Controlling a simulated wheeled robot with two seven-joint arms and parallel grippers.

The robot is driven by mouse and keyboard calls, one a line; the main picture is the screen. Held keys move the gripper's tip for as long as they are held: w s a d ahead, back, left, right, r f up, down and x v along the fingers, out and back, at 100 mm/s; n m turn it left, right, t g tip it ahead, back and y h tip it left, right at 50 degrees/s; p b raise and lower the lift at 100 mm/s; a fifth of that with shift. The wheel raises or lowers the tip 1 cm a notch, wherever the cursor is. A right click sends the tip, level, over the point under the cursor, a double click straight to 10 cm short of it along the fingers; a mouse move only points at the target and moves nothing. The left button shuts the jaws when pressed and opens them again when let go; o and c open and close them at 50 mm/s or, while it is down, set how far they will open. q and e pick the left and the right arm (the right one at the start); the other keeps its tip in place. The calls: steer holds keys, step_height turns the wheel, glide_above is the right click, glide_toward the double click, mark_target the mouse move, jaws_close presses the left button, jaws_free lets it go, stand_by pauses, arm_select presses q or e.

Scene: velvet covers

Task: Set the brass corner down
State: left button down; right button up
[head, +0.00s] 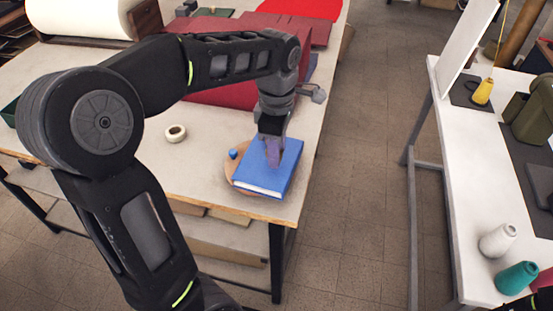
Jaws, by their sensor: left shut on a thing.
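My left gripper (273,152) points down over the blue book (284,175), with its fingertips at or just above the cover. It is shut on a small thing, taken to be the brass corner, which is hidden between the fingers. I cannot tell whether that thing touches the cover. The book lies flat on a round tan board (236,171) near the table's front right corner. My right gripper is not in view.
A small blue item (233,154) sits beside the book. A cream tape roll (176,133) lies on the table (200,182) to the left. Red covers (230,94) lie behind. An aisle separates a white table (450,180) with thread cones (498,240).

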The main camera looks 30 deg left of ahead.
arm_select(q)
step_height(320, 180, down, 3)
steer(key=shift+f, duration=0.4)
steer(key=shift+f, duration=0.15)
steer(key=c, duration=0.9)
jaws_free()
steer(key=shift+c, duration=0.2)
